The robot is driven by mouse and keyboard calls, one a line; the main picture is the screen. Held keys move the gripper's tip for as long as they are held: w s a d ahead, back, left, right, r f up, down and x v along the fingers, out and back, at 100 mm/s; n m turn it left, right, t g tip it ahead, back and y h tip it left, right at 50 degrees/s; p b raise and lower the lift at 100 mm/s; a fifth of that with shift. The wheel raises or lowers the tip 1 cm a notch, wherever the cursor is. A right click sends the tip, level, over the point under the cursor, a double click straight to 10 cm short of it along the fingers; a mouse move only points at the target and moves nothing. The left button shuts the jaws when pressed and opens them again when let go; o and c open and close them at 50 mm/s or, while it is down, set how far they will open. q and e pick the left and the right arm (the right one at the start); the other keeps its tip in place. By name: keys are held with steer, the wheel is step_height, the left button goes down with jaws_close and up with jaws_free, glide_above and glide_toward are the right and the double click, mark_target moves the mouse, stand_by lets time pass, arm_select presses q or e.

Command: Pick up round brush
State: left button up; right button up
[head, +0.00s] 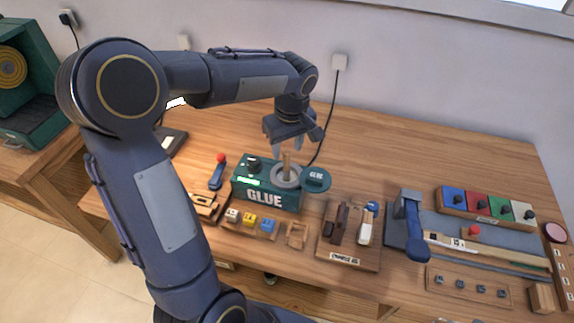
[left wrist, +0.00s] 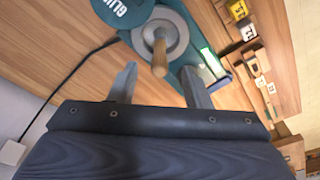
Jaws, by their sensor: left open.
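The round brush (head: 286,164) shows as a light wooden handle standing up out of the round grey opening of the green glue box (head: 264,198). Its lower end is hidden inside the pot. In the left wrist view the handle of the brush (left wrist: 160,56) points toward the gap between my fingers. My left gripper (head: 284,146) is open and empty, just above and behind the handle, pointing down. In the left wrist view the two fingers of my left gripper (left wrist: 159,72) are spread apart, one to each side of the handle's end. My right gripper is not in view.
A round green lid (head: 316,180) sits beside the pot's opening. A black cable (head: 333,105) runs from the wall socket to the box. Blocks with coloured tops (head: 250,219), a wooden tool board (head: 350,250) and a blue clamp (head: 407,225) stand nearby. The table's back is clear.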

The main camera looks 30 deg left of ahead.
mark_target(286, 170)
arm_select(q)
steer(key=f, duration=0.4)
steer(key=f+p, duration=0.1)
steer(key=f, duration=0.2)
steer(key=shift+w+a, duration=0.2)
steer(key=shift+a, duration=0.05)
jaws_close()
